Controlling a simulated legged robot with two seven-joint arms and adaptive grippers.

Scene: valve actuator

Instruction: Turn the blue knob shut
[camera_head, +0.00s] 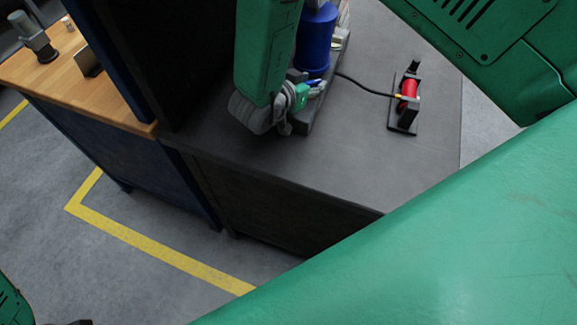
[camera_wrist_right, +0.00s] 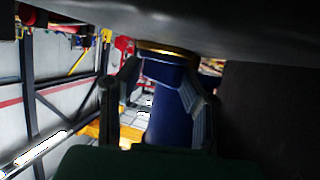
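A blue cylinder (camera_head: 316,38) stands on the dark bench, partly behind my green right arm. In the right wrist view a blue body (camera_wrist_right: 168,115) with a gold ring at its top fills the middle; I cannot tell which blue part is the knob. My right gripper (camera_head: 300,95) is low beside the blue cylinder in the head view, its fingers small and partly hidden. In the right wrist view its grey fingers lie on either side of the blue body, with background showing between the left finger and it. Only a dark edge, perhaps my left gripper (camera_head: 78,322), shows at the bottom left.
A small stand with a red part (camera_head: 408,88) is on the dark bench top (camera_head: 350,150), joined by a black cable. A wooden bench (camera_head: 35,75) with grey fittings stands at left. Yellow lines (camera_head: 165,250) mark the floor. My green arm parts cover the lower right.

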